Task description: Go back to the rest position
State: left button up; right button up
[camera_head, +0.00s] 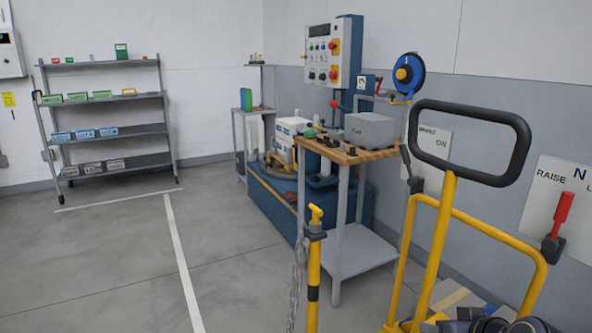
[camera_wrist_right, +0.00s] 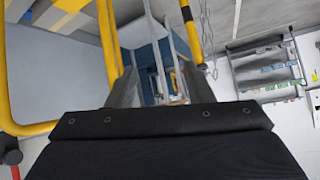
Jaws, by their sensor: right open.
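My right gripper (camera_wrist_right: 157,84) shows in the right wrist view with its two grey fingers apart and nothing between them. A yellow frame and a yellow post show beyond the fingers there. In the head view only dark rounded parts of my right arm show at the bottom right edge, by the foot of the yellow hand truck (camera_head: 443,230). I cannot tell whether they touch it. My left gripper is in neither view.
A yellow post (camera_head: 315,265) with a chain stands before a wood-topped workbench (camera_head: 362,157). A red-handled lever (camera_head: 560,220) is on the right wall. A control box (camera_head: 327,55) and blue machine stand behind. Shelves (camera_head: 108,132) stand back left; the floor (camera_head: 110,265) at left is clear.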

jog(key=s+a+f+m+g+y+p, duration=0.1)
jog(key=s+a+g, duration=0.1)
jog(key=s+a, duration=0.55)
jog(key=s+a+f+g+y, duration=0.15)
jog(key=s+a, duration=0.25)
jog(key=s, duration=0.7)
pick_arm(q)
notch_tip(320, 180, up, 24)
jog(key=p, duration=2.3)
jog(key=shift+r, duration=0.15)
pick_arm(e)
notch_tip(320, 180, up, 24)
jog(key=shift+w+g, duration=0.3)
jog(key=shift+g, duration=0.15)
jog(key=shift+f, duration=0.1)
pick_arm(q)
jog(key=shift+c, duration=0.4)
pick_arm(e)
jog(key=shift+c, duration=0.5)
